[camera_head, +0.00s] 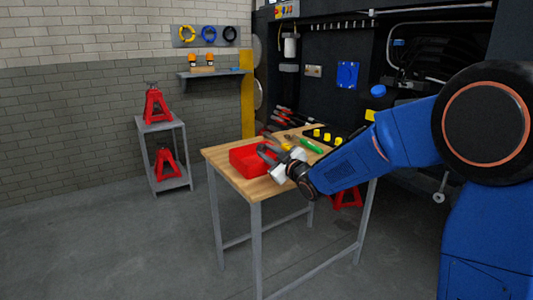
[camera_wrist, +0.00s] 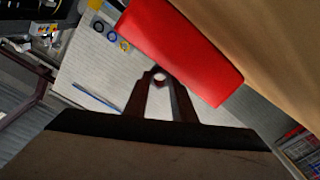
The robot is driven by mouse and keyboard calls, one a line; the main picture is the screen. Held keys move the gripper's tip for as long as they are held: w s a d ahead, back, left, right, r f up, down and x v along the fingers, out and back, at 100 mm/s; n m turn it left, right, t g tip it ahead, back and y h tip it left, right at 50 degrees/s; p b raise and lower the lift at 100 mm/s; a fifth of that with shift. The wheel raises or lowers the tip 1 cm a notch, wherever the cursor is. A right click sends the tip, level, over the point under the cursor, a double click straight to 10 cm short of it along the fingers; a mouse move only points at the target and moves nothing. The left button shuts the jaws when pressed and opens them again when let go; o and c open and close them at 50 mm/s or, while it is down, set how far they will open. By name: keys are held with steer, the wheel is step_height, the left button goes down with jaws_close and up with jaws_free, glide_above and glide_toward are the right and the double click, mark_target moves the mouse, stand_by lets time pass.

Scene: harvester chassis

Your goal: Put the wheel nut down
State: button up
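My gripper (camera_wrist: 159,82) is shut on the wheel nut (camera_wrist: 159,76), a small ring-shaped piece between the two fingertips in the wrist view. In the head view my gripper (camera_head: 266,150) is at the red bin (camera_head: 243,164) on the wooden table, with its fingers over or beside the bin's right side. I cannot tell the exact height. The nut is too small to make out in the head view. In the wrist view the red bin (camera_wrist: 185,45) lies close beside the fingertips, and the nut appears outside its wall.
The wooden table (camera_head: 231,177) also carries a green-handled tool (camera_head: 311,145) and a dark tray with yellow pieces (camera_head: 322,136), both behind my gripper. A grey stand (camera_head: 161,127) with red jacks is at the left. The dark chassis (camera_head: 335,85) rises behind the table.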

steer(key=v, duration=1.1)
steer(key=shift+s+d+f, duration=0.15)
steer(key=shift+s+f, duration=0.05)
steer(key=shift+f, duration=0.05)
steer(key=shift+d, duration=0.15)
steer(key=s+d+f+m+g+h, duration=0.1)
steer(key=s+d+m+h, duration=0.4)
steer(key=d, duration=0.5)
steer(key=s+d+f+m+g+h, duration=0.2)
steer(key=s+d+m+h, duration=0.15)
steer(key=s+d, duration=0.45)
steer(key=s+d+f+m+g+h, duration=0.1)
steer(key=s+d+f+m+g, duration=0.1)
steer(key=s, duration=1.1)
steer(key=s+d+f+m+g+h, duration=0.1)
steer(key=s+d+f+g, duration=0.3)
steer(key=s, duration=0.9)
steer(key=shift+s+d+f+m+g, duration=0.25)
steer(key=shift+d+f+m+g, duration=0.2)
steer(key=shift+d+m, duration=0.35)
